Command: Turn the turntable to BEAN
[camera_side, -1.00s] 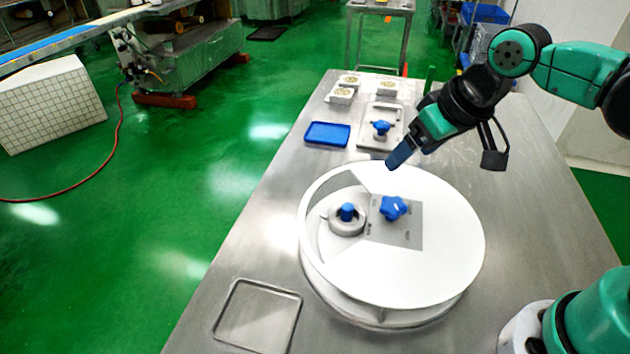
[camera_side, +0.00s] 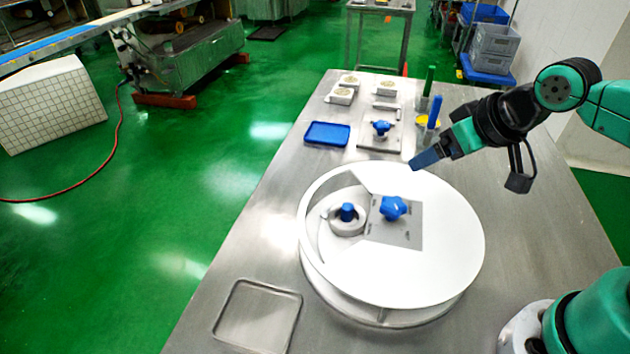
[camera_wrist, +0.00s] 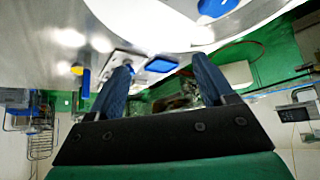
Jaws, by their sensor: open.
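The turntable (camera_side: 440,262) is a large white disc on the steel table in the side view. A blue star-shaped knob (camera_side: 393,207) stands on a grey plate (camera_side: 405,238) at its middle; the small lettering there is too small to read. Through the disc's cut-out shows a grey ring with a blue peg (camera_side: 347,211). My gripper (camera_side: 424,160) is above the disc's far edge, apart from the knob. In the wrist view my gripper (camera_wrist: 163,72) shows two blue fingers spread apart with nothing between them. The disc's white edge (camera_wrist: 150,22) and the knob (camera_wrist: 215,6) show at the top there.
Behind the turntable are a blue tray (camera_side: 327,134), a plate with another blue knob (camera_side: 381,129), white blocks (camera_side: 342,95) and upright green and blue handled tools (camera_side: 434,112). An empty metal tray (camera_side: 257,316) lies front left. The table right of the disc is clear.

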